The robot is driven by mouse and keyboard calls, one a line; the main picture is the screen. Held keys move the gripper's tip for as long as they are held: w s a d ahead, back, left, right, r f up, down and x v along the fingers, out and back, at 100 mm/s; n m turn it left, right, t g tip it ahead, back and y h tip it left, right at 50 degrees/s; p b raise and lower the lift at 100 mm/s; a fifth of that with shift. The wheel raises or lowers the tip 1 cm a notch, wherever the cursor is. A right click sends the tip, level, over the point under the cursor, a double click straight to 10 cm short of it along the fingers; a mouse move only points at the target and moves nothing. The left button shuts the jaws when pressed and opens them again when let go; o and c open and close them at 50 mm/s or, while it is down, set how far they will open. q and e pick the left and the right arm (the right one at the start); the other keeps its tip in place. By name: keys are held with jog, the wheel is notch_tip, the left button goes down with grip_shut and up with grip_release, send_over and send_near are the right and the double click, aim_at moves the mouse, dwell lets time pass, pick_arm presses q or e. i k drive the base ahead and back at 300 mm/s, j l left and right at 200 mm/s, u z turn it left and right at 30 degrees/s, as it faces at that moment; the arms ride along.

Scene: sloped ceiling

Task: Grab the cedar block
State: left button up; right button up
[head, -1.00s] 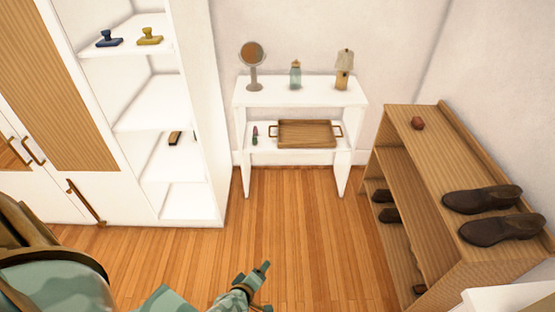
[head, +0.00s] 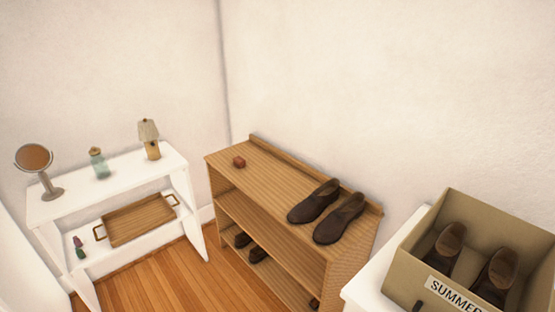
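A small reddish-brown block (head: 239,162), which looks like the cedar block, lies on the top of the wooden shoe rack (head: 262,180), near its left end. Nothing touches it. Neither of my grippers shows in the head view now.
A pair of dark shoes (head: 326,211) stands on the rack top, right of the block, with more shoes (head: 251,248) below. A labelled shoe box (head: 420,270) stands right.

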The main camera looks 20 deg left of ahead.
aim_at(238, 161)
jog(key=i+j+z, duration=0.45)
jog(key=j, duration=0.2)
jog(key=j+z, duration=0.2)
jog(key=i+j+z, duration=0.2)
jog(key=j, duration=0.3)
jog(key=k, duration=0.1)
